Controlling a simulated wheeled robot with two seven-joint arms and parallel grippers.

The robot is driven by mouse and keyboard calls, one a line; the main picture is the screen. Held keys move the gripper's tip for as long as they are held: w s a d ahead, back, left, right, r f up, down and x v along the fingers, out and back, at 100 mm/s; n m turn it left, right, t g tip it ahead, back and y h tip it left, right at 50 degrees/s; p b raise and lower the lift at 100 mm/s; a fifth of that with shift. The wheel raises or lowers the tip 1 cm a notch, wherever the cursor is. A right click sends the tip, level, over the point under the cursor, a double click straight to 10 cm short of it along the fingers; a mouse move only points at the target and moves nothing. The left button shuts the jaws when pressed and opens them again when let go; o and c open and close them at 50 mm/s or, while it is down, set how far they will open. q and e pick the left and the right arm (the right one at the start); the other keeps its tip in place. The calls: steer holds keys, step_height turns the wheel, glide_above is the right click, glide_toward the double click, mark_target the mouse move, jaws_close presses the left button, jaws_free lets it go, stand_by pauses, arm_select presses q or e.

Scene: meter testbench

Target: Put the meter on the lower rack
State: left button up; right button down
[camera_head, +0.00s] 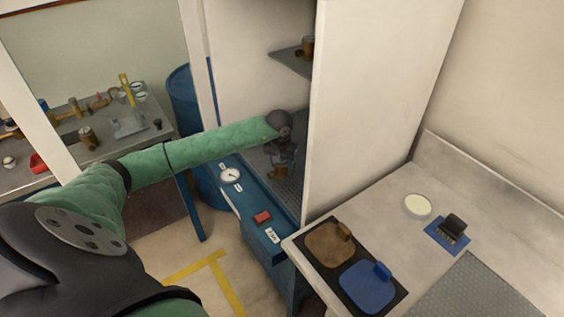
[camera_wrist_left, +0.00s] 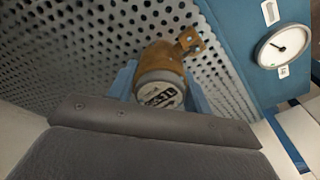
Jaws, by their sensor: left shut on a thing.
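The meter (camera_wrist_left: 163,66), a brass body with a white dial face, is between the light blue fingers of my left gripper (camera_wrist_left: 160,92) in the left wrist view. In the head view my left arm reaches into the cabinet, and the left gripper (camera_head: 280,163) is shut on the meter (camera_head: 277,172), which is small and partly hidden. The lower rack (camera_head: 291,193) is a grey perforated plate; it also shows in the left wrist view (camera_wrist_left: 70,45), behind the meter. I cannot tell whether the meter touches the rack. My right gripper is out of view.
A white cabinet panel (camera_head: 370,95) stands close to the right of the gripper. An upper shelf (camera_head: 290,61) holds another brass item (camera_head: 307,47). The blue bench front carries a round gauge (camera_head: 230,175) and a red switch (camera_head: 263,217). A counter (camera_head: 370,210) is at the right.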

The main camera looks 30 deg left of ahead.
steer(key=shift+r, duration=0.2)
arm_select(q)
steer(key=o, duration=1.4)
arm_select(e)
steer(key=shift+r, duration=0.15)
arm_select(q)
steer(key=shift+r, duration=0.15)
steer(key=shift+r+b, duration=0.3)
steer(key=shift+r, duration=0.05)
steer(key=r+b, duration=0.1)
steer(key=r, duration=0.2)
steer(key=s+r+b, duration=0.1)
steer(key=r, duration=0.3)
steer(key=r+b, duration=0.1)
steer(key=r, duration=0.3)
steer(key=shift+s+d, duration=0.15)
steer(key=shift+s, duration=0.05)
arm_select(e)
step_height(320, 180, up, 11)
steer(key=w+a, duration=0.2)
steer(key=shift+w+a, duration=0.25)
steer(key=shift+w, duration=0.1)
